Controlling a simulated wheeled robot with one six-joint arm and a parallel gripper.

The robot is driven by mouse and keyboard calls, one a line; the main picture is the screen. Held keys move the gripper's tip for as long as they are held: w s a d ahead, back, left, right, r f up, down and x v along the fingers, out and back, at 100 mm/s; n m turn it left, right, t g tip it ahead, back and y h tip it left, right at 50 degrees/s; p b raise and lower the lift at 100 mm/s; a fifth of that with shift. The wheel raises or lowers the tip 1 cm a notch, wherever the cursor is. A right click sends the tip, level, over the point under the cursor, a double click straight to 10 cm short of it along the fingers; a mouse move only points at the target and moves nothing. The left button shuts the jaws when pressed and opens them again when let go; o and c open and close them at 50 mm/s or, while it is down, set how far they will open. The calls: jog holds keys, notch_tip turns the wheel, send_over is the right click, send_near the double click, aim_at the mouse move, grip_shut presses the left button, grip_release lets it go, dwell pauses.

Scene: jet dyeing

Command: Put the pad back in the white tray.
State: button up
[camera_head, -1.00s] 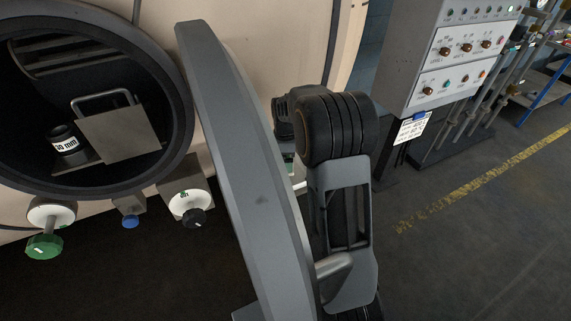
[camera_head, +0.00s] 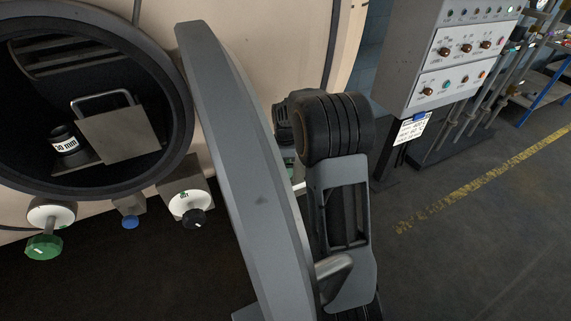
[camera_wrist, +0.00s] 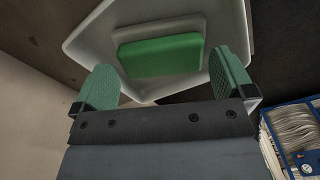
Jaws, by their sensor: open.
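The white tray (camera_wrist: 88,42) is in the wrist view, with sloping walls. The green pad (camera_wrist: 160,55), a flat rectangular block, appears to lie inside it on the tray floor. My gripper (camera_wrist: 163,72) is open, with one green ribbed finger on the left and one on the right of the pad's near edge. The fingers look apart from the pad; how high they are above it I cannot tell. In the head view my arm and the big grey door hide the gripper, the pad and most of the tray.
The round vessel opening (camera_head: 180,105) holds a metal plate with a handle (camera_head: 120,135) and a cylinder marked in mm (camera_head: 67,145). The open grey door (camera_head: 250,180) stands beside my arm. A control cabinet (camera_head: 410,60) is at the right. A blue-edged box (camera_wrist: 300,140) is at lower right.

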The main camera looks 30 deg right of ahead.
notch_tip(320, 180, up, 10)
jog(key=shift+r, duration=0.15)
dwell(0.7)
